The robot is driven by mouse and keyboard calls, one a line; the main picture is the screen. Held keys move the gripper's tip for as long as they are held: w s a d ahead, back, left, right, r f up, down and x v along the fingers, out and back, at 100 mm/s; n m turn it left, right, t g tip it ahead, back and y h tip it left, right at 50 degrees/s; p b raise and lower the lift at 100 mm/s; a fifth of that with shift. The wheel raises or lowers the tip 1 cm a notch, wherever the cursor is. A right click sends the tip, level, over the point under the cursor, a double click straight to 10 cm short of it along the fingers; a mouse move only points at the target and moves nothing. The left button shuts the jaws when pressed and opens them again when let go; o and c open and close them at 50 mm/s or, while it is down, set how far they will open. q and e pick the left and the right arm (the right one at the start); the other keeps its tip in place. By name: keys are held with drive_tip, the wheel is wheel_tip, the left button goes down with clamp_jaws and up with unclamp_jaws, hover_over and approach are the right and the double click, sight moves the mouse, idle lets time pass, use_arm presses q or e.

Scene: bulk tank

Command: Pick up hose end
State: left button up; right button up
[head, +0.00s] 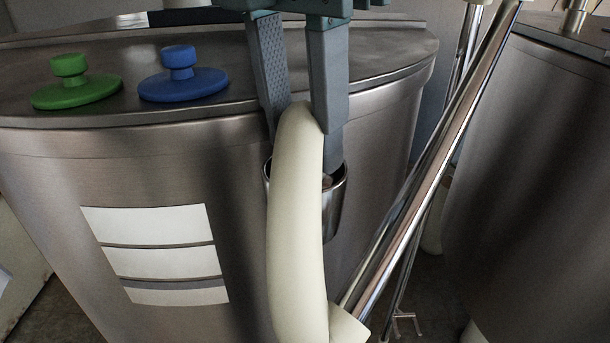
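One of my grippers (300,135) comes down from the top middle; its arm is out of view, so I cannot tell which one it is. Its two grey fingers point down, apart, on either side of the upper bend of a thick cream hose (297,225). The hose hides part of the fingertips, so I cannot tell whether they press on it. The hose runs down to the bottom edge. Behind its upper part is a round metal cup (336,212) on the tank's front; the hose end itself is hidden. My other gripper is not in view.
A large steel tank (385,135) fills the left and middle. On its lid stand a green knob cap (70,85) and a blue one (182,80). White labels (150,224) are on its front. Slanted metal rods (435,165) pass close right of the hose. Another tank (540,170) stands at right.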

use_arm(q)
clamp_jaws()
drive_tip(key=shift+r, duration=0.1)
drive_tip(key=shift+r, duration=0.4)
wheel_tip(320, 180, up, 8)
drive_tip(key=b, duration=0.3)
drive_tip(key=shift+f, duration=0.1)
drive_tip(key=shift+r, duration=0.65)
